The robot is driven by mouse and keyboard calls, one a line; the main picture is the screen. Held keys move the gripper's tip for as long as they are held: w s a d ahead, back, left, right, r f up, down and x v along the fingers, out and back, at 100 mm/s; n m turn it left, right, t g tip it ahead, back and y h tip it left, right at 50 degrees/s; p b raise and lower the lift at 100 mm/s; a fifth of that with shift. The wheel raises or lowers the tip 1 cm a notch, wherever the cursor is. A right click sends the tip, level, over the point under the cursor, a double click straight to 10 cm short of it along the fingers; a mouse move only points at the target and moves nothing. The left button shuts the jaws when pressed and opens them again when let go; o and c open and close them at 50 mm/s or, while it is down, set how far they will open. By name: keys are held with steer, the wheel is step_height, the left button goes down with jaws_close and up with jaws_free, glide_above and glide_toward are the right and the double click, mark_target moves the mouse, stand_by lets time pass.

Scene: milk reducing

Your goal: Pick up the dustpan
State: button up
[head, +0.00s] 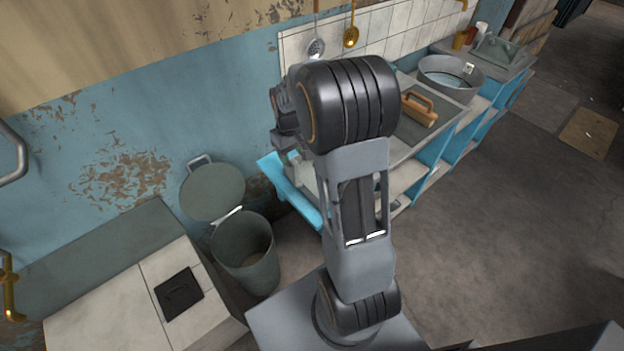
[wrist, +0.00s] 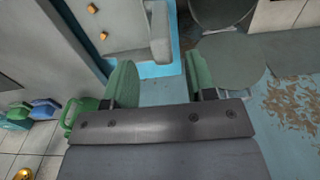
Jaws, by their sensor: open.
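I cannot make out a dustpan for certain in either view. My gripper (wrist: 160,78) shows in the wrist view as two green finger pads standing well apart, open, with nothing seen between them but a light blue surface. In the head view my arm rises through the middle, and its end is at the counter's near left end, largely hidden behind the arm. A green item with a loop handle (wrist: 76,116) shows left of the fingers in the wrist view, partly hidden by my gripper; I cannot tell what it is.
A grey-green bin (head: 246,255) with a raised lid (head: 212,191) stands left of the arm. A wooden-handled tool (head: 420,108) and a round metal basin (head: 450,75) are on the blue counter. Open floor (head: 480,240) lies to the right.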

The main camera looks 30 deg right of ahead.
mark_target(293, 167)
steer(key=shift+s+a+f+p, duration=0.15)
steer(key=shift+f+p, duration=0.2)
steer(key=shift+f, duration=2.4)
jaws_close()
